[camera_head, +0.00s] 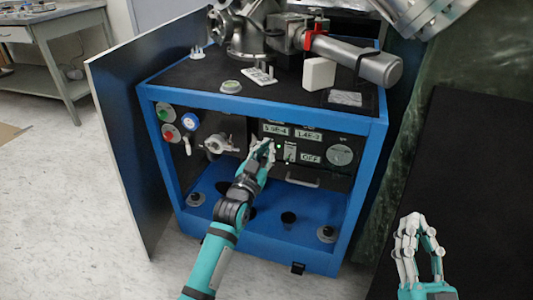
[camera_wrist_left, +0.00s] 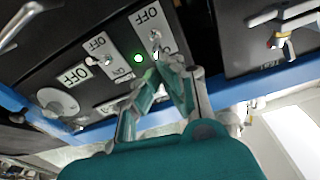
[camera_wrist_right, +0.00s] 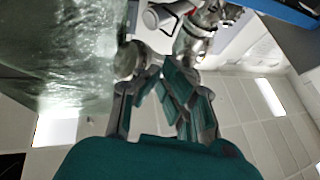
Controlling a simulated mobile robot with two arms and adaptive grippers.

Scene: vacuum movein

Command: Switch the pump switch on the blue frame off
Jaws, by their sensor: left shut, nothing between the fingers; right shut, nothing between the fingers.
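The blue frame (camera_head: 262,108) holds a dark control panel with displays and small toggle switches. In the left wrist view, one toggle switch (camera_wrist_left: 155,35) sits under an OFF label beside a lit green lamp (camera_wrist_left: 138,58). A second toggle switch (camera_wrist_left: 107,60) has its own OFF label to the left. I cannot read which one is the pump switch. My left gripper (camera_head: 264,147) is shut and empty at the panel; its fingertips (camera_wrist_left: 170,64) are just below the first toggle, and contact is unclear. My right gripper (camera_head: 418,222) is shut and empty, away from the frame at the right.
A metal fitting (camera_head: 216,143) projects left of my left gripper. A drawer handle (camera_head: 290,179) is below. A dark side panel (camera_head: 125,140) stands at the left.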

